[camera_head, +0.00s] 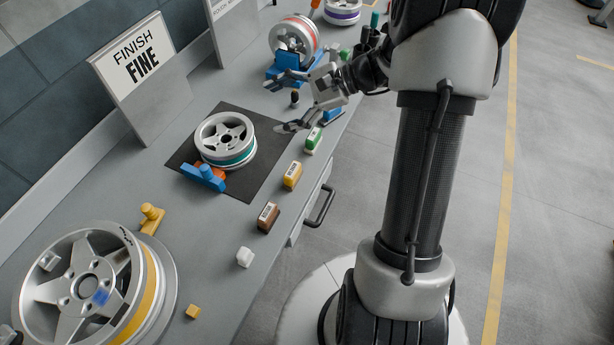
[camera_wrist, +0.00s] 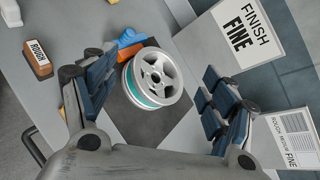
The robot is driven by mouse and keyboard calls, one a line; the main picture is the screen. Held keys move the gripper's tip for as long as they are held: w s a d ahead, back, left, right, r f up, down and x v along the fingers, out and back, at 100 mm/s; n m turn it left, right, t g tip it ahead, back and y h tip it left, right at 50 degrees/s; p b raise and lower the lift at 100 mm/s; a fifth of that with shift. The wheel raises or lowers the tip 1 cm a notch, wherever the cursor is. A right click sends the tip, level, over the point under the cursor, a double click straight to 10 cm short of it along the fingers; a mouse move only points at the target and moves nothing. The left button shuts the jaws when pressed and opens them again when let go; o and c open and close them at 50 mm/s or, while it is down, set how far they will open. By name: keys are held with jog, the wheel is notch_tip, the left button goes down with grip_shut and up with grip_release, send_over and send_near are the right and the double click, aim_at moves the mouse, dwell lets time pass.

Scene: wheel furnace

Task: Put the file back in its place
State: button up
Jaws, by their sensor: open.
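I cannot pick out a file for certain. An orange-handled tool (camera_head: 314,8) stands at the far end of the bench, partly cut off, and may be it. My gripper (camera_head: 282,103) is open and empty above the bench, beyond the dark mat (camera_head: 262,155). In the wrist view the open jaws (camera_wrist: 162,82) frame a silver wheel with a teal band (camera_wrist: 155,77), which lies on the mat below and is not held. The same wheel (camera_head: 226,138) shows in the head view, with a blue piece (camera_head: 203,177) and an orange piece (camera_head: 219,172) beside it.
A "FINISH FINE" sign (camera_head: 135,65) stands along the wall. Labelled blocks, green (camera_head: 313,139), yellow (camera_head: 292,176) and brown (camera_head: 267,215), line the front edge. A large yellow-banded wheel (camera_head: 85,285) lies near left. An orange-banded wheel (camera_head: 294,36) stands by a blue holder.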

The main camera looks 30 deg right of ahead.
jog(key=s+a+r+n+g+h, duration=0.2)
jog(key=s+a+r+n+g, duration=0.1)
jog(key=s+a+r+n, duration=0.3)
jog(key=s+a+r+n+h, duration=0.1)
jog(key=s+n+h, duration=0.3)
jog(key=s, duration=0.6)
jog(key=s+r+n+t+h, duration=0.1)
jog(key=s+n+h, duration=0.4)
jog(key=s, duration=0.5)
jog(key=shift+a+r+n+t, duration=0.35)
jog(key=shift+r+n, duration=0.5)
jog(key=shift+n, duration=0.45)
jog(key=shift+s, duration=0.1)
